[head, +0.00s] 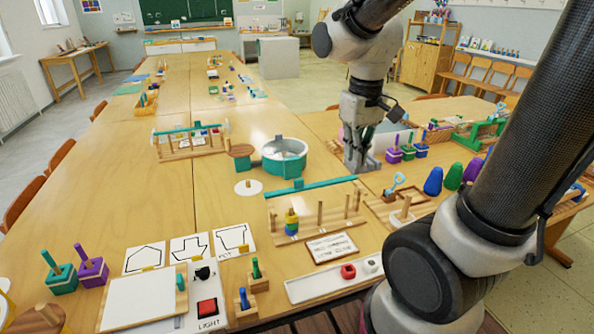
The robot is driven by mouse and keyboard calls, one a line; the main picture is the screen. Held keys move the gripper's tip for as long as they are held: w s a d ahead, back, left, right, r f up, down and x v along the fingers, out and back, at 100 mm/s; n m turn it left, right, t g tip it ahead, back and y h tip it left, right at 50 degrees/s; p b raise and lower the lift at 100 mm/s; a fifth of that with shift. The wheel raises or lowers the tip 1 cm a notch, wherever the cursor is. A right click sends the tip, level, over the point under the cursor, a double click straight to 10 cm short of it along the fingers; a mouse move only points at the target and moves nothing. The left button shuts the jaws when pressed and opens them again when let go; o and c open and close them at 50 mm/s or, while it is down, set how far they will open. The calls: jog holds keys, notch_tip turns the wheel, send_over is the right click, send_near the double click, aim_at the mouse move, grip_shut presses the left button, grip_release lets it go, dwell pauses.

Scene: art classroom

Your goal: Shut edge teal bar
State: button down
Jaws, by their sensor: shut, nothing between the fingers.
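A long teal bar (318,187) lies across the back of a wooden peg board (335,222), with a small upright tab near its middle. Several pegs stand in front of it, and stacked coloured rings sit on the left one. Whether the bar is hinged or latched cannot be told. Another teal bar (185,130) runs across the top of a wooden frame farther back on the left. My gripper (362,166) points down just behind and right of the near bar's right end. It is shut and empty, and appears apart from the bar.
A round teal pan (284,157) stands left of my gripper. A pale bin (385,140) and purple stacking pieces (394,156) are close behind and right. Blue and green cones (433,182) stand to the right.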

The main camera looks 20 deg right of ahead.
jog(key=w+a+f+m+t, duration=0.1)
jog(key=w+a+f, duration=0.1)
jog(key=w, duration=0.5)
jog(key=w+a+f+t, duration=0.1)
jog(key=w+a+f, duration=0.15)
jog(key=w, duration=0.45)
jog(key=w+a+f+m+t, duration=0.1)
jog(key=w+a, duration=0.1)
jog(key=w, duration=0.5)
notch_tip(320, 180, down, 9)
jog(key=shift+s+a, duration=0.2)
jog(key=shift+s, duration=0.05)
jog(key=shift+s, duration=0.1)
